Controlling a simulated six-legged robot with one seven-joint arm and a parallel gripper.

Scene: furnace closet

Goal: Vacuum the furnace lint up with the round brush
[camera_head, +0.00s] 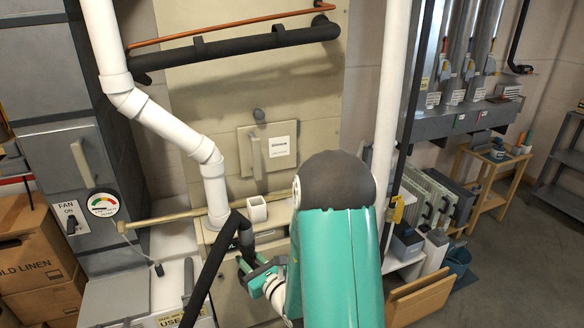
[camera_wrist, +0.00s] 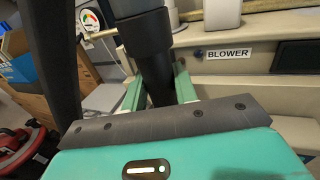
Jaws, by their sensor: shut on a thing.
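My gripper (camera_head: 252,268) is low in front of the beige furnace (camera_head: 222,262), left of my teal arm. In the wrist view my gripper (camera_wrist: 160,92) has its green fingers shut around a black vacuum tool (camera_wrist: 142,38). A black hose (camera_head: 208,268) bends at the top of the tool and runs down to the lower left. It also shows at the left of the wrist view (camera_wrist: 54,60). The tool's lower end is hidden behind my gripper, so I cannot see a round brush. I cannot make out any lint. A BLOWER label (camera_wrist: 228,53) is on the furnace front.
A white pipe (camera_head: 205,150) runs down to the furnace, and another white pipe (camera_head: 392,90) stands right of it. A white open-topped holder (camera_head: 257,210) sits on the furnace ledge. Cardboard boxes (camera_head: 38,255) stand at left. Panels and bins (camera_head: 435,248) crowd the right; floor beyond is clear.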

